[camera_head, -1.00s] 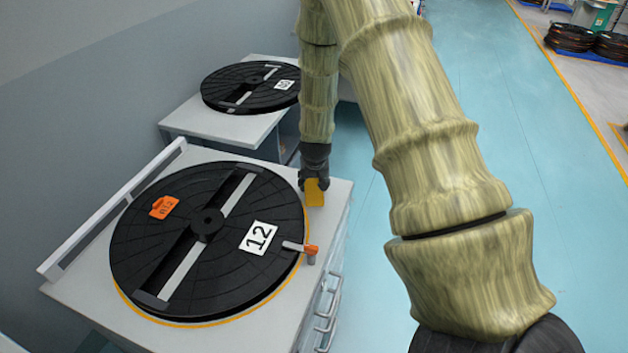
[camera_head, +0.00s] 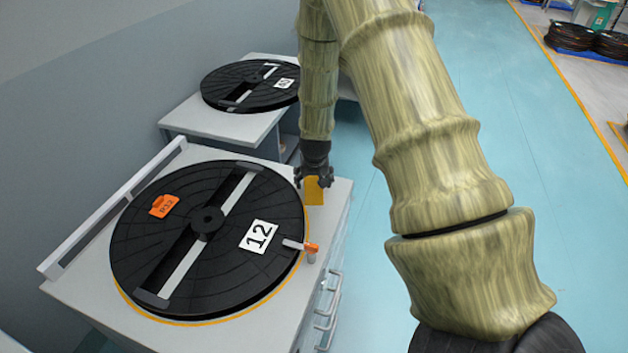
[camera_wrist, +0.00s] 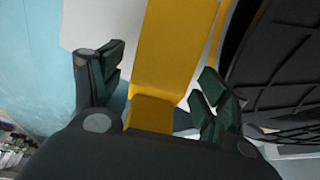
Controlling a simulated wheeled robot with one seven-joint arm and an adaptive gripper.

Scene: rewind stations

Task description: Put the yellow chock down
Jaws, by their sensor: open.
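The yellow chock (camera_head: 314,192) stands on the grey table top, at the right edge of the black reel marked 12 (camera_head: 207,240). My gripper (camera_head: 314,180) is right at the chock, its fingers open around it. In the wrist view the chock (camera_wrist: 172,50) lies between the two spread fingers, with gaps showing on both sides. The chock's lower end is hard to make out in the wrist view. Whether it touches the reel cannot be told.
The table (camera_head: 75,283) has a pale raised rail (camera_head: 112,210) along its left side. An orange-tipped peg (camera_head: 311,249) stands at the reel's right edge. A second reel (camera_head: 250,86) lies on a table behind. Blue floor at the right is free.

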